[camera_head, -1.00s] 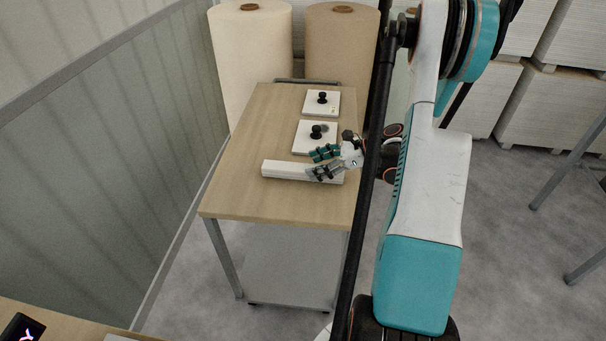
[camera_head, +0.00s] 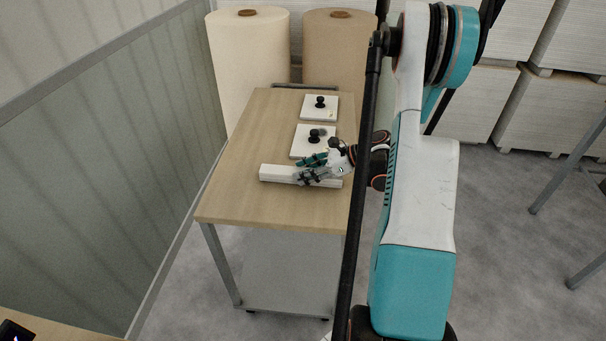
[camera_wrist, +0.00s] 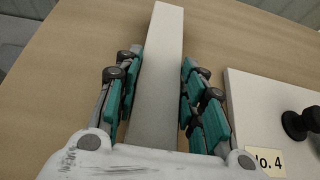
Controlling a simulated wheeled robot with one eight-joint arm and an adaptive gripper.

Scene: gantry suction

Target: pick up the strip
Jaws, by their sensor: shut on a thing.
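The strip (camera_head: 276,173) is a long white bar lying across the near half of the wooden table. In the wrist view the strip (camera_wrist: 158,60) runs away from me between the two fingers. My gripper (camera_head: 312,172) reaches in from the right and is shut on the strip, with one teal-padded finger along each side in the wrist view (camera_wrist: 160,68). The fingers and palm hide part of the strip's right portion. The strip appears level and at tabletop height; I cannot tell whether it is clear of the surface.
A second knobbed plate (camera_head: 331,103) lies farther back. Large paper rolls (camera_head: 245,70) stand behind the table (camera_head: 240,205). The table's left side is clear.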

